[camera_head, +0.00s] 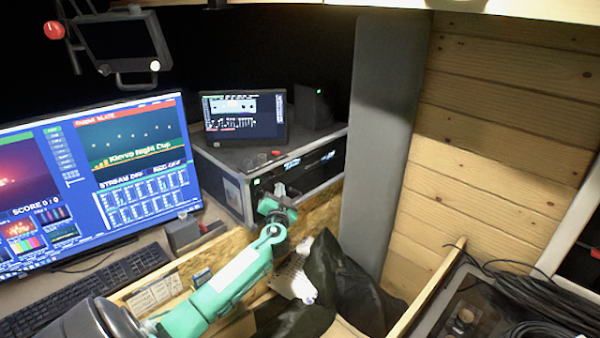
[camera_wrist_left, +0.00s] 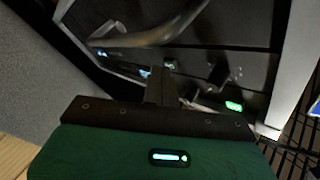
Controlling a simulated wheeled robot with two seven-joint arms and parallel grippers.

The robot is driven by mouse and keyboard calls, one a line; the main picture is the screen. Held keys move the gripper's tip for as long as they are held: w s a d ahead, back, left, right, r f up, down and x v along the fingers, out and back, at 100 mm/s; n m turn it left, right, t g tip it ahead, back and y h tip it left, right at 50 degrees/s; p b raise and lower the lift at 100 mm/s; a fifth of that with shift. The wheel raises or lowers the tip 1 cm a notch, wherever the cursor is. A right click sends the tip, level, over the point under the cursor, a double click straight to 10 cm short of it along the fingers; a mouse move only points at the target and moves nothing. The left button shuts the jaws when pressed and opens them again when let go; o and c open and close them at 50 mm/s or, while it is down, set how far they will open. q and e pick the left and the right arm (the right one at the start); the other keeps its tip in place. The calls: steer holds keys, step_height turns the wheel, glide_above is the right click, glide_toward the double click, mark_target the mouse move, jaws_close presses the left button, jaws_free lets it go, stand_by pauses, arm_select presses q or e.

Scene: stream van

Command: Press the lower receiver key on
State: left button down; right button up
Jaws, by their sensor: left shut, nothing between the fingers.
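The rack case (camera_head: 225,178) with dark receiver panels stands on the desk, its front facing the wooden side. A small green light shows at its front left corner. In the left wrist view the dark receiver panel (camera_wrist_left: 200,62) fills the top, with a lit green display (camera_wrist_left: 234,106) at right and small bluish lights near the fingers. My left gripper (camera_head: 277,203) is close to the case front. Its fingers (camera_wrist_left: 162,84) are shut and empty, pointing at the panel. The fingertips cover part of the panel, so I cannot tell contact or which key is which.
A large monitor (camera_head: 135,165) and keyboard (camera_head: 85,290) are at left. A small screen (camera_head: 245,118) stands on the case. A grey padded column (camera_head: 375,140) rises right of the case. Cables (camera_head: 540,295) lie at right.

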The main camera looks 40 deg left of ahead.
stand_by(0.3)
arm_select(q)
steer(key=shift+d, duration=0.6)
steer(key=d+b, duration=0.1)
steer(key=d, duration=0.5)
steer(key=shift+s, duration=0.35)
stand_by(0.3)
